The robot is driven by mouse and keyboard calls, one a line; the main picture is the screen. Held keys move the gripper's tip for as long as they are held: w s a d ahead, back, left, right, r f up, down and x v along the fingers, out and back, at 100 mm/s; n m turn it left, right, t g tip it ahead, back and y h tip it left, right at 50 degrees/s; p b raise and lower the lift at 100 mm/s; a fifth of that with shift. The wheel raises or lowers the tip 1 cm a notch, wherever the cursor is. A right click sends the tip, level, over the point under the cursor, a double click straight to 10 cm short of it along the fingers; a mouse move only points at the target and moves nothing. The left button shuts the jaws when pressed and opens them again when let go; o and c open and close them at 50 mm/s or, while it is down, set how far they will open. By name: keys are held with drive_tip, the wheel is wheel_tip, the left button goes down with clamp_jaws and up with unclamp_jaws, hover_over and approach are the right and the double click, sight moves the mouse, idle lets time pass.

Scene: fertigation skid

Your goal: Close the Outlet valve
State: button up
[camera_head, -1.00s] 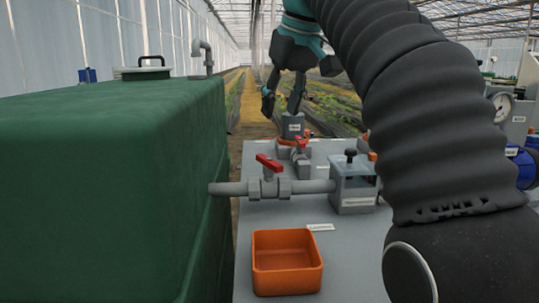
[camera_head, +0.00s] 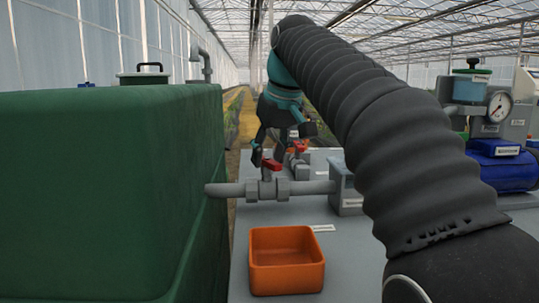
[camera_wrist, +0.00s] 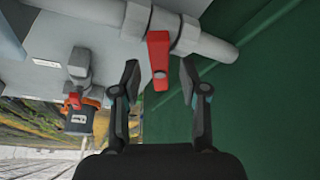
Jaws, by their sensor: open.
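A grey valve with a red handle (camera_head: 271,166) sits on the horizontal grey pipe (camera_head: 228,189) beside the green tank. Its label cannot be read, so I cannot tell if it is the Outlet valve. In the wrist view this red handle (camera_wrist: 159,58) points across the pipe, with its free end towards my gripper. My gripper (camera_wrist: 160,70) is open, with one finger on each side of the handle and a visible gap on both sides. In the head view my gripper (camera_head: 281,146) is just above and behind the handle. A second red-handled valve (camera_head: 299,147) stands farther back, partly hidden.
The green tank (camera_head: 110,190) fills the left side, close to the valve. An orange bin (camera_head: 287,262) stands on the grey bench in front. A blue pump (camera_head: 502,168) and gauge (camera_head: 499,107) are farther right.

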clamp_jaws()
drive_tip(key=shift+a+r+m+p, duration=0.1)
drive_tip(key=shift+r+m+p, duration=0.15)
drive_tip(key=shift+m+p, duration=0.35)
drive_tip(key=shift+m+h+p, duration=0.5)
drive_tip(key=shift+m+p, duration=0.3)
drive_tip(key=shift+p, duration=0.05)
drive_tip(key=shift+a+f+m+h+p, duration=0.15)
drive_tip(key=shift+m+h+p, duration=0.35)
drive_tip(key=shift+m+p, duration=0.6)
drive_tip(key=shift+m, duration=0.3)
unclamp_jaws()
